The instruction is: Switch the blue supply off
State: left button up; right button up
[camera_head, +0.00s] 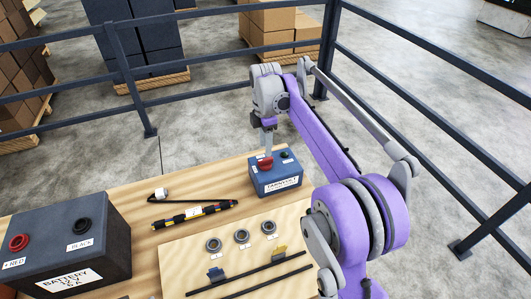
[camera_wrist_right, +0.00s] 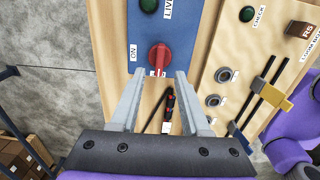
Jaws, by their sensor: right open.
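The blue supply (camera_head: 277,182) is a small blue box standing at the back of the wooden table. Its top also shows in the right wrist view (camera_wrist_right: 190,35). It carries a red rotary knob (camera_wrist_right: 160,57), an "ON" label (camera_wrist_right: 133,52) and a dark green lamp (camera_wrist_right: 149,5) beside a partly cut-off label. The knob's long side runs up and down in that view; its exact setting is hard to read. My right gripper (camera_wrist_right: 158,76) is open, with its fingertips just short of the knob on either side. In the head view my right gripper (camera_head: 267,148) is above the knob. My left gripper is out of view.
A dark battery box (camera_head: 60,240) with red and black terminals stands at the left. A pale panel (camera_head: 180,262) with round sockets and slider slots is in front. Dark railings (camera_head: 130,75) surround the table.

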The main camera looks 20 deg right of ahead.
aim_at(265, 159)
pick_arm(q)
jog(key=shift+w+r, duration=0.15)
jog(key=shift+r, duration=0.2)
pick_arm(e)
notch_tip(265, 159, up, 5)
dwell(0.3)
